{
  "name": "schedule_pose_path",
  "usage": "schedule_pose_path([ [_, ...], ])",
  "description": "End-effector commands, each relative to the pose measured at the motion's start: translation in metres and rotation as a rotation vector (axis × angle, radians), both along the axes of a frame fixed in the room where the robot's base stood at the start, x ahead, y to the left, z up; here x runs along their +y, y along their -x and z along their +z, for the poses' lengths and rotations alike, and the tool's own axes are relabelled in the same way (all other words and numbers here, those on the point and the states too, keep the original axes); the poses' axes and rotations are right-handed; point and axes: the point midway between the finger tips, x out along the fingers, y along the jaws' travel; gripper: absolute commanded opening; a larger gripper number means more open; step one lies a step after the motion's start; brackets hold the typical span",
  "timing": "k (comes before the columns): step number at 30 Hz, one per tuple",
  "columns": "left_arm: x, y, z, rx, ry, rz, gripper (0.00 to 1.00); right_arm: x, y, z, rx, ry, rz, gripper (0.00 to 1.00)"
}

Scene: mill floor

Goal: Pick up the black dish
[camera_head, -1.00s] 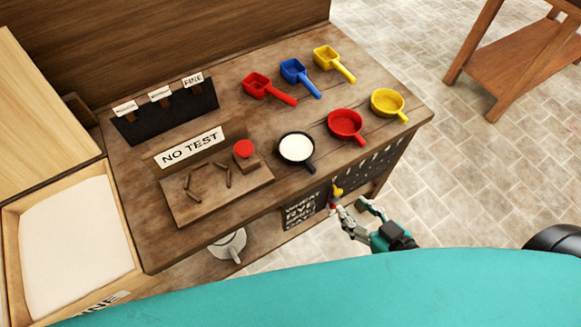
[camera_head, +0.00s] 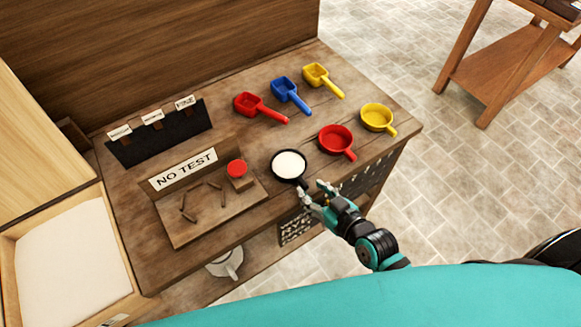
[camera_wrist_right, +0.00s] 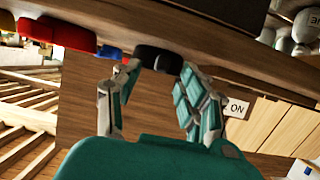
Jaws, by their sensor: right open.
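The black dish (camera_head: 275,167) is round with a short handle and holds something white. It stands near the front edge of the wooden workbench (camera_head: 210,238). My right gripper (camera_head: 314,193) is open at the bench's front edge, beside the dish's handle in the head view. In the right wrist view the dark dish (camera_wrist_right: 158,57) shows between and beyond the spread fingers of my right gripper (camera_wrist_right: 150,95). I cannot tell whether a finger touches it. My left gripper is in neither view.
A red dish (camera_head: 335,139) and a yellow dish (camera_head: 377,117) stand to the right. Red (camera_head: 250,104), blue (camera_head: 287,88) and yellow (camera_head: 317,74) scoops lie behind.

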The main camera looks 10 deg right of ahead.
Motion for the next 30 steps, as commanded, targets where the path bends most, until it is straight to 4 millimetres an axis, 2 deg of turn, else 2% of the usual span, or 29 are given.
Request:
schedule_pose_path([
  [3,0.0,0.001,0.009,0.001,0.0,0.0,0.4,0.008,-0.019,0.001,-0.002,-0.003,-0.002,0.42],
  [7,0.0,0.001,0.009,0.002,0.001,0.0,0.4,0.013,-0.032,-0.008,-0.001,0.0,0.0,0.42],
  [16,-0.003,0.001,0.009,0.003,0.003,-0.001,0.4,0.015,-0.036,-0.011,0.0,0.0,0.0,0.42],
  [26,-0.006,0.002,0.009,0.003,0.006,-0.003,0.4,0.015,-0.036,-0.011,0.0,0.001,0.0,0.0],
  [30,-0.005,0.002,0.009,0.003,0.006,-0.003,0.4,0.014,-0.036,-0.011,0.0,0.001,0.0,0.0],
])
